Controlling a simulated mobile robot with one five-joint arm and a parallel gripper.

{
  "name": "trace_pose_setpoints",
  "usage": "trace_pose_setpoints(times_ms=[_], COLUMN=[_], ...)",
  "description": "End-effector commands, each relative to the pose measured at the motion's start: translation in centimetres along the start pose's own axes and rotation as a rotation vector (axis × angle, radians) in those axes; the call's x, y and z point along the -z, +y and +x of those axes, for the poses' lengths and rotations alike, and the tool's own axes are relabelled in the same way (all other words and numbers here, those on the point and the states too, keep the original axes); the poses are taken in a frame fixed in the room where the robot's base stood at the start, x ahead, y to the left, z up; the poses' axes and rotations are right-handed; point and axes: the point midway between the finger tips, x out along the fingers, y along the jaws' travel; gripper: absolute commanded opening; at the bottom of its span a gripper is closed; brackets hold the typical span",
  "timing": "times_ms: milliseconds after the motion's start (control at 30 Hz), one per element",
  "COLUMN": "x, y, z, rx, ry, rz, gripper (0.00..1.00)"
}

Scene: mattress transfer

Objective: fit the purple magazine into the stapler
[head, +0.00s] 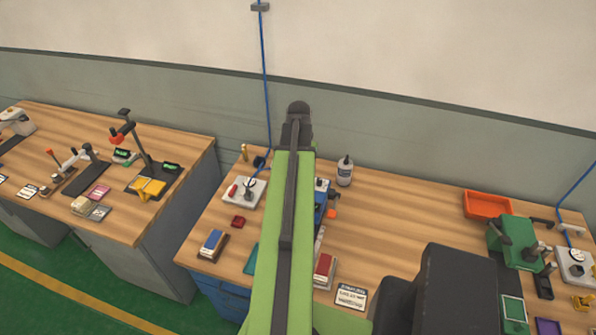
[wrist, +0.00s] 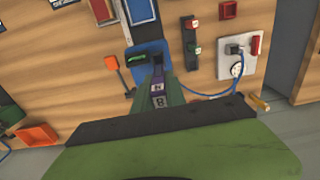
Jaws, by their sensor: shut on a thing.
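The purple magazine (wrist: 157,87), with a pale marked label, shows in the wrist view between the two green fingers of my gripper (wrist: 158,92). My gripper is shut on it. A blue device with dark parts, apparently the stapler (wrist: 147,49), lies just beyond the fingertips in the wrist view. In the head view its blue edge (head: 321,201) shows to the right of my arm, which hides the rest. I cannot tell whether the magazine touches the stapler. My gripper and the magazine are hidden behind my arm in the head view.
An orange-handled tool (wrist: 112,65) lies beside the stapler. A white plate with a socket and blue cable (wrist: 238,62) is on the other side. An orange tray (head: 487,205) is at the right. Bench space between bottle and tray is clear.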

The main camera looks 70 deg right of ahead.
Motion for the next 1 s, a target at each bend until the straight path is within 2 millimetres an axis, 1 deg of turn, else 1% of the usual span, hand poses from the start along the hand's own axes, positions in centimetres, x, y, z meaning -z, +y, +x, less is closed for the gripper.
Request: trace_pose_setpoints(times_ms=[100,267,467,733,867,1000], x=[0.2,0.3,0.3,0.2,0.2,0.2], y=[0.6,0.8,0.8,0.7,0.6,0.6], z=[0.0,0.4,2.1,5.2,5.9,5.9], rx=[0.000,0.000,0.000,0.000,0.000,0.000], ry=[0.000,0.000,0.000,0.000,0.000,0.000], rz=[0.010,0.013,0.013,0.011,0.010,0.009], gripper=[0.00,0.00,0.00,0.00,0.00,0.00])
